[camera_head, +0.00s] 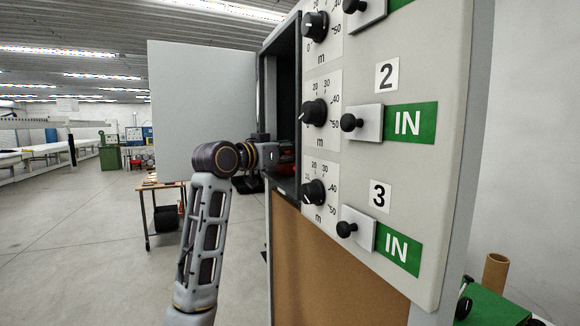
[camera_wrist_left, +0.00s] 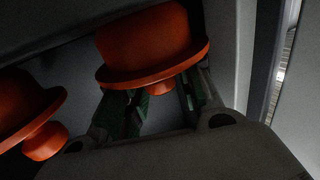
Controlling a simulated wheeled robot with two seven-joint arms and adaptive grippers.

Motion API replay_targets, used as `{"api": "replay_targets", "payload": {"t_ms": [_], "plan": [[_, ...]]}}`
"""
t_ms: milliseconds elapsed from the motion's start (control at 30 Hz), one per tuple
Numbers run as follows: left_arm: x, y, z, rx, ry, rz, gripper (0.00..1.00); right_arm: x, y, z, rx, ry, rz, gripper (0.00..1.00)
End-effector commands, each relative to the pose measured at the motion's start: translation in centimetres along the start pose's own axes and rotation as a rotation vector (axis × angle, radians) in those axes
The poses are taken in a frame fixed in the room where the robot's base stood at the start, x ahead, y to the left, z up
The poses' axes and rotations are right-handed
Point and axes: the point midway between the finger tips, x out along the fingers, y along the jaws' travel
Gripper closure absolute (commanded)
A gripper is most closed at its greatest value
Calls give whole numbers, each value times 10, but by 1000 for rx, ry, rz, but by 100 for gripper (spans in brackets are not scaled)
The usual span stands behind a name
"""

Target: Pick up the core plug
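Two orange plugs show in the left wrist view, each with a wide flange and a small knob. One plug (camera_wrist_left: 150,45) is at the top middle, and the other plug (camera_wrist_left: 25,110) is at the left edge, partly cut off. My left gripper (camera_wrist_left: 163,103) has its fingers apart, with green pads on either side of the middle plug's small knob. A gap seems to show beside the knob. In the head view my left arm reaches into the open cabinet (camera_head: 284,75), and its fingertips are hidden there. A bit of orange shows inside. My right gripper is not in view.
The cabinet's front panel (camera_head: 450,130) carries black dials and green IN labels close at the right. A grey door (camera_head: 200,100) stands open behind my arm. A small table (camera_head: 160,187) is behind at the left. Dark walls hem the gripper in closely.

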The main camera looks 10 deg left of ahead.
Motion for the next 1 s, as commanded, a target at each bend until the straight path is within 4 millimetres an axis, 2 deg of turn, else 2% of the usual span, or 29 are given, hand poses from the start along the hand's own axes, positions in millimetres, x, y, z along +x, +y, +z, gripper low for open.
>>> {"api": "replay_targets", "payload": {"t_ms": [33,233,767,1000], "plan": [[0,0,0,0,0,0,76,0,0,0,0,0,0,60],[0,0,0,0,1,0,99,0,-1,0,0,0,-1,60],[-3,0,-5,1,1,0,100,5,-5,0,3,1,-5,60],[-4,1,-20,2,3,0,100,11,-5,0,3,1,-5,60]]}}
